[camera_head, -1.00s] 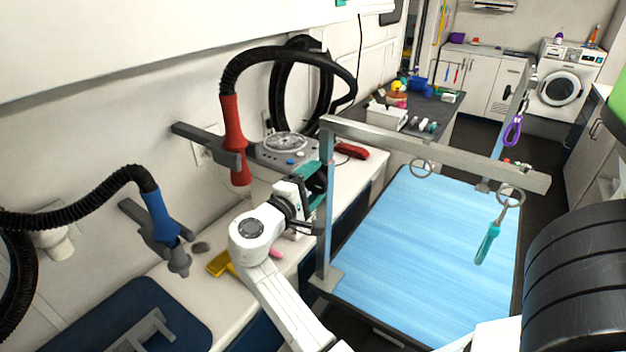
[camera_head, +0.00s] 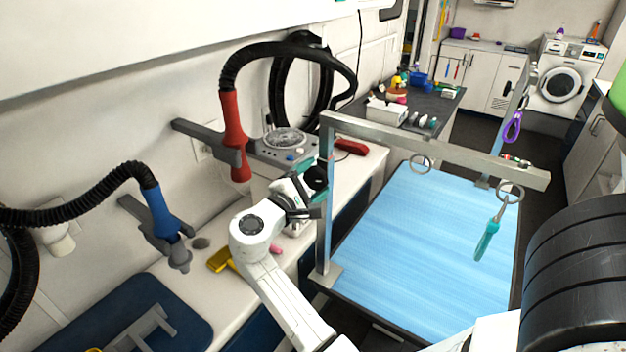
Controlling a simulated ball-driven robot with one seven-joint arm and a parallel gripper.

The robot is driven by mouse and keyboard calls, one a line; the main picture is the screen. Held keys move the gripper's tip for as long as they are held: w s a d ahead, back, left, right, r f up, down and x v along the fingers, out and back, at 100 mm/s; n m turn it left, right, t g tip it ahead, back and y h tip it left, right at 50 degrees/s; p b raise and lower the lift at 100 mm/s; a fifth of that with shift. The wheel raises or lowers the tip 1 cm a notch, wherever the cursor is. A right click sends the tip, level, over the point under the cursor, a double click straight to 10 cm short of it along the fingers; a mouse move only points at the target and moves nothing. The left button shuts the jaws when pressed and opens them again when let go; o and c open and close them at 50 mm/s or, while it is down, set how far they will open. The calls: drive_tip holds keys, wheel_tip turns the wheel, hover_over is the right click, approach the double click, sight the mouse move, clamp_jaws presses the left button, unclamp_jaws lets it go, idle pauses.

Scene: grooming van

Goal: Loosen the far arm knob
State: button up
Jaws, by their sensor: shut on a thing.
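A grey grooming arm stands over the blue table (camera_head: 425,255), with its near left post (camera_head: 324,225) and a crossbar (camera_head: 435,150) running right. My gripper (camera_head: 317,188) is at the left side of this post, a little below the crossbar. It is shut on a small dark part beside the post, which looks like the arm knob. The jaws hide most of that part, so its shape and how tight it is cannot be told. A second, farther post (camera_head: 497,155) stands at the table's far right side.
Two rings hang from the crossbar, one with a teal-handled tool (camera_head: 488,240). A red dryer nozzle (camera_head: 232,130) and a blue nozzle (camera_head: 165,215) are on the wall at left. A yellow brush (camera_head: 219,259) lies on the counter (camera_head: 350,175).

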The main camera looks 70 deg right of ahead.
drive_tip(key=shift+w, duration=0.1)
drive_tip(key=o, duration=1)
drive_tip(key=shift+c, duration=0.2)
drive_tip(key=shift+a, duration=0.1)
drive_tip(key=b+v, duration=0.3)
drive_tip(key=v, duration=0.7)
drive_tip(key=shift+a, duration=0.35)
drive_tip(key=shift+f, duration=0.1)
